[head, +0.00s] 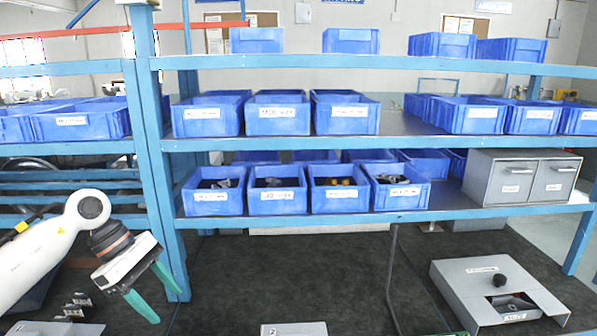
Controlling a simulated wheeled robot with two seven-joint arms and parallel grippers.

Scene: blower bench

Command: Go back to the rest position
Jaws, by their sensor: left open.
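My left arm comes in from the left edge in the head view. My left gripper (167,306) has two green fingers spread apart with nothing between them. It points down and to the right over the left part of the dark bench mat, in front of the blue shelf post (160,180). My right gripper is not in this view.
Blue labelled bins (277,202) stand on the blue shelf rack, several holding small parts. A grey two-drawer cabinet (522,178) sits on the lower shelf at right. A grey box (470,292) with a black knob stands on the dark mat (290,270) at right. A grey labelled block (293,329) shows at the bottom edge. The mat's middle is clear.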

